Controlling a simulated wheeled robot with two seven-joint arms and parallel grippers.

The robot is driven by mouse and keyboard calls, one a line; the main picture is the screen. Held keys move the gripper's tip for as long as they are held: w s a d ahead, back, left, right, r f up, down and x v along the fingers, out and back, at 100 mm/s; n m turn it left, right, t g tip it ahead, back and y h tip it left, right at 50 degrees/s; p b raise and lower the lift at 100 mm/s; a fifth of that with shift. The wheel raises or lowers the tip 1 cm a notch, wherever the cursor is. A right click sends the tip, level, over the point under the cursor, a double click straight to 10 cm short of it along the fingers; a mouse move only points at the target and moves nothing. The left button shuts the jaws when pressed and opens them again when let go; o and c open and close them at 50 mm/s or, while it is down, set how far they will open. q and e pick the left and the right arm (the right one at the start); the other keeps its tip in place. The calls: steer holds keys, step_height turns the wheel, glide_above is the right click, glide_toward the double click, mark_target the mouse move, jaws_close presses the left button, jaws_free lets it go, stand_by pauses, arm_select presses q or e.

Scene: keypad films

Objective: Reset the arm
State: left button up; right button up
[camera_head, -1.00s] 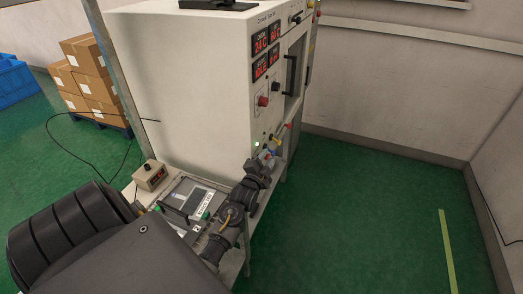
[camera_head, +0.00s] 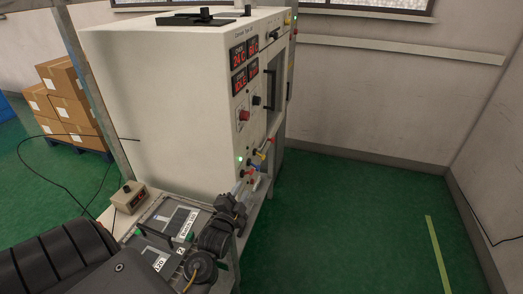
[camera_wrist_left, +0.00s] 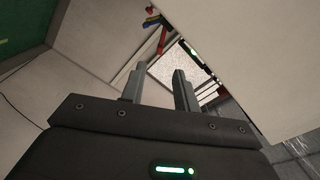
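My left arm shows at the bottom centre of the head view. Its dark gripper (camera_head: 240,190) is just below and left of the coloured plugs on the machine's front. In the left wrist view, the two grey fingers (camera_wrist_left: 158,82) stand apart with nothing between them, so it is open and empty. My right gripper is not in view.
A large white machine (camera_head: 150,95) with red displays (camera_head: 245,66) fills the centre. Below it, a shelf holds a small control box (camera_head: 129,197) and a labelled panel (camera_head: 178,222). Cartons (camera_head: 65,98) stand left on a pallet. Green floor (camera_head: 345,225) is clear on the right.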

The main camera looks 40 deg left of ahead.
mark_target(252, 171)
arm_select(q)
steer(key=p+x, duration=0.3)
steer(key=x, duration=0.8)
steer(key=shift+r, duration=0.1)
steer(key=shift+f, duration=0.25)
steer(key=shift+s+d+m, duration=0.1)
steer(key=shift+m, duration=0.3)
steer(key=shift+r, duration=0.15)
